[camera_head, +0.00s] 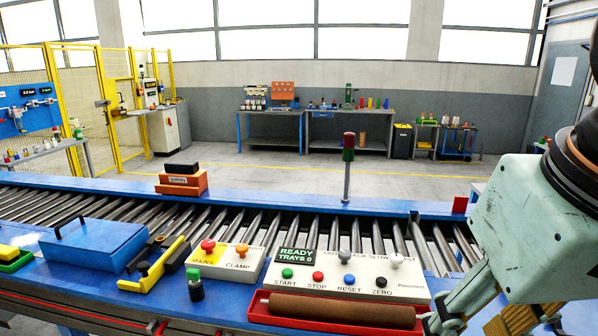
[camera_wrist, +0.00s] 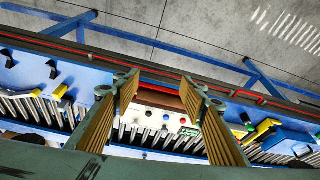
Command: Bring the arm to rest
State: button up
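My gripper (camera_head: 488,318) is at the lower right of the head view, beside the right end of a red tray. Its two fingers (camera_wrist: 158,84) stand wide apart in the wrist view, with nothing held between them. My pale green wrist housing fills the right edge of the head view. A brown cylinder (camera_head: 340,310) lies in the red tray (camera_head: 259,309) at the front of the blue bench. In the wrist view, the brown cylinder (camera_wrist: 166,101) and part of the control panel (camera_wrist: 154,116) show between the fingers.
The control panel (camera_head: 345,280) with coloured buttons and a screen reading READY stands behind the tray. Left of it are a MAIN and CLAMP box (camera_head: 226,262), a yellow tool (camera_head: 160,268) and a blue case (camera_head: 95,245). A signal post (camera_head: 347,170) rises behind the roller conveyor (camera_head: 250,222).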

jog(key=shift+s+d+f, duration=0.15)
jog(key=shift+s+f, duration=0.3)
jog(key=shift+s, duration=0.2)
jog(key=shift+s+d+f, duration=0.15)
jog(key=shift+s+f, duration=0.3)
jog(key=shift+s, duration=0.2)
dwell(0.4)
